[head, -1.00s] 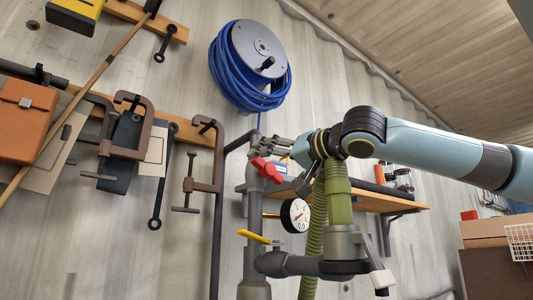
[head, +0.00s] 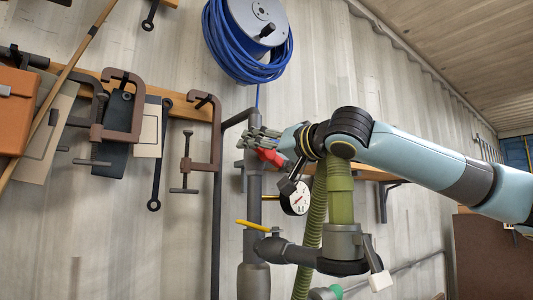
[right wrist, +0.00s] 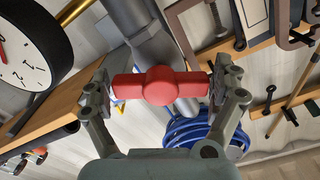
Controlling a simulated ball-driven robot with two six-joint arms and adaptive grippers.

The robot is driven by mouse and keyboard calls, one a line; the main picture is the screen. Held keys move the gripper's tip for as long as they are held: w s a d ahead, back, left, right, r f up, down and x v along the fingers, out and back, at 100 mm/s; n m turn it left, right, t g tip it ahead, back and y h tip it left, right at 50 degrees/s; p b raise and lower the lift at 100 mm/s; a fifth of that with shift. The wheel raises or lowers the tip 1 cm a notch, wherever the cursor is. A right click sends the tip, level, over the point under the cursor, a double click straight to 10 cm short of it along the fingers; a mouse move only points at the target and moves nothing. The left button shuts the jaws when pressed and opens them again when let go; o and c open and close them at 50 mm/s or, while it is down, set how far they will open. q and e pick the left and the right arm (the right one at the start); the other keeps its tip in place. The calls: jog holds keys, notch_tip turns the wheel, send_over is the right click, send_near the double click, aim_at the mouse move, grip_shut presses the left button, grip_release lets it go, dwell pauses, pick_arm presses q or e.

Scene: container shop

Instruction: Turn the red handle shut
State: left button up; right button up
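The red handle (head: 270,157) sits on a grey upright pipe (head: 252,190) against the wall. In the right wrist view the handle (right wrist: 160,86) is a bar with a round hub, lying crosswise in front of the pipe. My right gripper (right wrist: 162,88) is open, with one finger beside each end of the bar. The bar lies between the fingers; whether they touch it I cannot tell. In the head view my right gripper (head: 264,142) partly covers the handle. My left gripper is not in view.
A round gauge (head: 295,198) and a yellow lever (head: 253,226) are close below the handle. A wooden shelf (head: 372,172) is behind my right arm. A blue hose reel (head: 258,25) hangs above, and clamps (head: 122,105) hang at the left.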

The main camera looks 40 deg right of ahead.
jog(key=c, duration=0.8)
jog(key=shift+o, duration=0.2)
jog(key=n, duration=0.5)
jog(key=shift+r+n, duration=0.1)
jog(key=shift+n, duration=0.2)
jog(key=o, duration=1)
jog(key=shift+c, duration=0.2)
notch_tip(320, 180, up, 10)
jog(key=shift+f, duration=0.1)
